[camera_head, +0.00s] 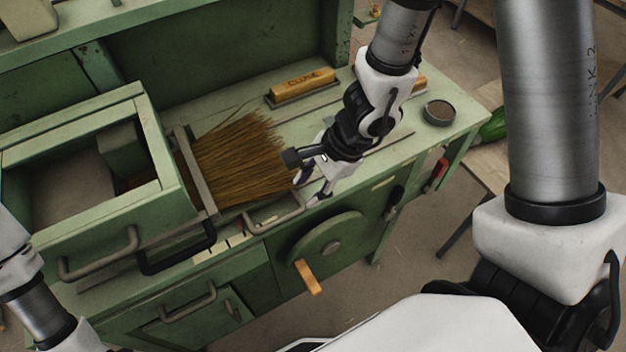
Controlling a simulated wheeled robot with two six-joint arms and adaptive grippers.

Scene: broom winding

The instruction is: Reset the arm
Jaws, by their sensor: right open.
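My right gripper (306,180) is over the front part of the green workbench (345,135), pointing down and left. Its fingers are apart, with nothing seen between them. It is just right of the broom's brown bristles (240,158), near their right edge; I cannot tell whether it touches them. The bristles lie fanned out, with their left end at a grey metal bar (196,172). My left arm shows only as links at the lower left edge, and its gripper is out of view.
A green open box (165,185) stands at the left of the bench. A wooden-handled brush (302,86) lies at the back, and a round dish (438,112) sits at the right end. A wheel (325,248) with a wooden crank handle (308,278) is on the front.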

